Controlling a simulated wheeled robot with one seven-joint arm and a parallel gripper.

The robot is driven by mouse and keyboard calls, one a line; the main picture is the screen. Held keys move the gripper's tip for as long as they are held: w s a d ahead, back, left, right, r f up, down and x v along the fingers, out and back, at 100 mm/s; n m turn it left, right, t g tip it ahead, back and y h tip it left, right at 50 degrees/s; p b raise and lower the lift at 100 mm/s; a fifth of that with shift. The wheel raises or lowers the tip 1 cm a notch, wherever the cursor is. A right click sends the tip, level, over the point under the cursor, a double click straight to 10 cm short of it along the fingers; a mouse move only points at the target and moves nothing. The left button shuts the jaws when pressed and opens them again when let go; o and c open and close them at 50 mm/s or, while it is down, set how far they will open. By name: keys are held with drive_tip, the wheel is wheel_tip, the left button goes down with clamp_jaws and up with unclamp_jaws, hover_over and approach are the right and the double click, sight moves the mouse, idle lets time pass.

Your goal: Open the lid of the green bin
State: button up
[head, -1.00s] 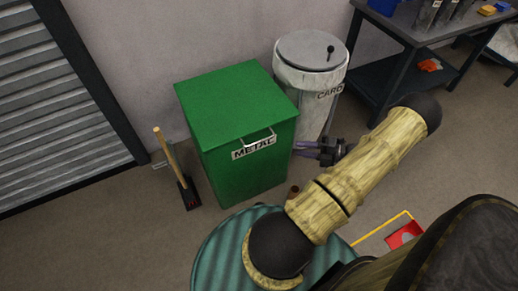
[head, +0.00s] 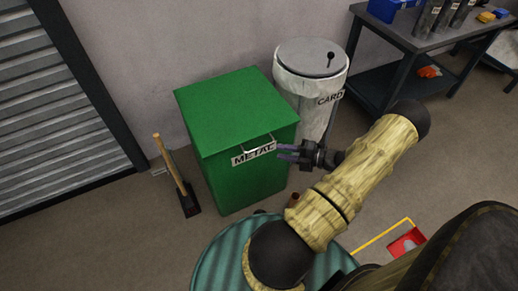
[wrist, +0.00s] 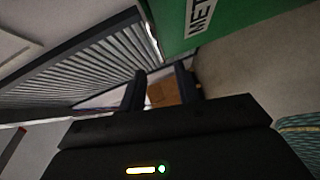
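The green bin (head: 240,185) stands against the wall in the head view, with a white METAL label on its front. Its green lid (head: 232,105) is closed. A thin metal handle (head: 258,144) sits at the lid's front edge, just above the label. My gripper (head: 281,152) is at the bin's front right corner, just right of the handle, with its two fingers apart and pointing left. I cannot tell whether it touches the bin. In the wrist view my gripper (wrist: 160,82) shows its fingers spread with nothing held between them; part of the green bin (wrist: 235,22) is at the top.
A whitish CARD bin (head: 311,85) stands right behind the green bin. A long-handled tool (head: 178,180) stands left of it. A dark workbench (head: 425,45) is at the upper right. A ribbed teal round surface (head: 220,258) lies in front.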

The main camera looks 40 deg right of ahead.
sight(259, 148)
drive_tip(key=b+x, duration=0.1)
drive_tip(key=x, duration=0.8)
drive_tip(key=shift+w+a, duration=0.2)
drive_tip(key=shift+w, duration=0.05)
clamp_jaws()
